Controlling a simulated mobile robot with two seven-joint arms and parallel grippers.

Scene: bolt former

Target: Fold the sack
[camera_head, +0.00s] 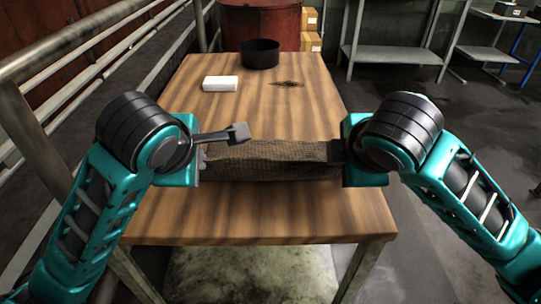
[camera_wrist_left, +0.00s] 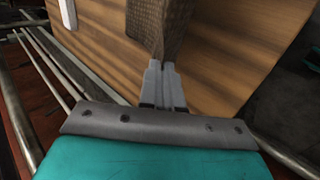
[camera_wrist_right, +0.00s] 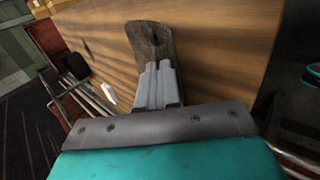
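The brown woven sack (camera_head: 270,160) lies across the wooden table as a narrow, folded strip between my two grippers. My left gripper (camera_head: 203,157) is at its left end, mostly hidden by the wrist. In the left wrist view the fingers (camera_wrist_left: 160,68) are close together on the sack's edge (camera_wrist_left: 160,25). My right gripper (camera_head: 335,152) is at its right end. In the right wrist view its fingers (camera_wrist_right: 158,68) are close together at the sack's end (camera_wrist_right: 150,38). Both seem to pinch the cloth.
A white block (camera_head: 220,83) and a black round bowl (camera_head: 260,53) stand farther back on the table (camera_head: 300,215). A dark mark (camera_head: 288,84) is on the tabletop. A metal railing (camera_head: 90,50) runs along the left. The table's front strip is clear.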

